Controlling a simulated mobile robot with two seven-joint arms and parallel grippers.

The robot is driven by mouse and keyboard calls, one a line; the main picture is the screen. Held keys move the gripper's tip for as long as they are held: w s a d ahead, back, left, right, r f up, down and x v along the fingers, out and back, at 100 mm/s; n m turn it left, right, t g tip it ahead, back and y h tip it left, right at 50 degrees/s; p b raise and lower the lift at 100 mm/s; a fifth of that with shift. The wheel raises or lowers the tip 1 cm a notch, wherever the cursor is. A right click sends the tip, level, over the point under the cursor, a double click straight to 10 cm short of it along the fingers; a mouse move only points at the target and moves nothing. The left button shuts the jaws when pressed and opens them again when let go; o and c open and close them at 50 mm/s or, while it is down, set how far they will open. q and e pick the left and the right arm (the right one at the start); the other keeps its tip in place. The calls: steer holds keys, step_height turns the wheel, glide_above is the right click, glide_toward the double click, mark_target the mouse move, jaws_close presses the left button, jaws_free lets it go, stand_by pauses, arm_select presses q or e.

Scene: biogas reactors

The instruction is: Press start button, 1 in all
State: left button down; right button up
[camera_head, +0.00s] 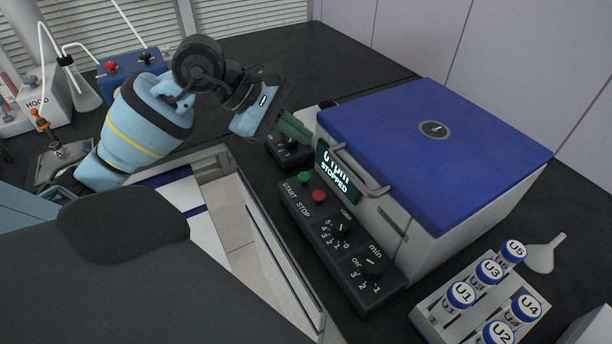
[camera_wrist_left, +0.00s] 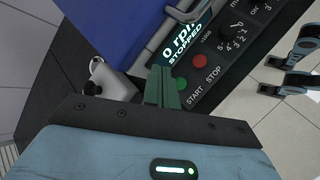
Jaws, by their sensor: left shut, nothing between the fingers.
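The centrifuge (camera_head: 470,215) is a white box with a blue lid and a black control panel along its front. The green start button (camera_head: 305,178) sits on that panel above the label START, and it also shows in the wrist view (camera_wrist_left: 181,84). The red stop button (camera_head: 319,196) is beside it; it too shows in the wrist view (camera_wrist_left: 199,61). The display (camera_head: 336,174) reads 0 rpm, STOPPED. My left gripper (camera_head: 304,136) has green fingers, shut and empty, above and behind the start button, apart from it in the head view. My right gripper is not in view.
A metal handle (camera_head: 362,172) sticks out at the centrifuge front, close to the display. Two knobs (camera_head: 342,228) stand on the panel. A rack (camera_head: 435,318) of blue-capped tubes and a white funnel (camera_head: 545,255) are at the right. A small black device (camera_head: 287,150) lies below my gripper.

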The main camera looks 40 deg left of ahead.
arm_select(q)
steer(key=b, duration=0.3)
glide_above(299, 176)
step_height(299, 176, down, 6)
steer(key=shift+a+f+b, duration=0.1)
steer(key=shift+f+b, duration=0.3)
steer(key=shift+b, duration=0.15)
stand_by(0.4)
stand_by(0.7)
stand_by(0.4)
steer(key=shift+f+b, duration=0.4)
steer(key=shift+b, duration=0.1)
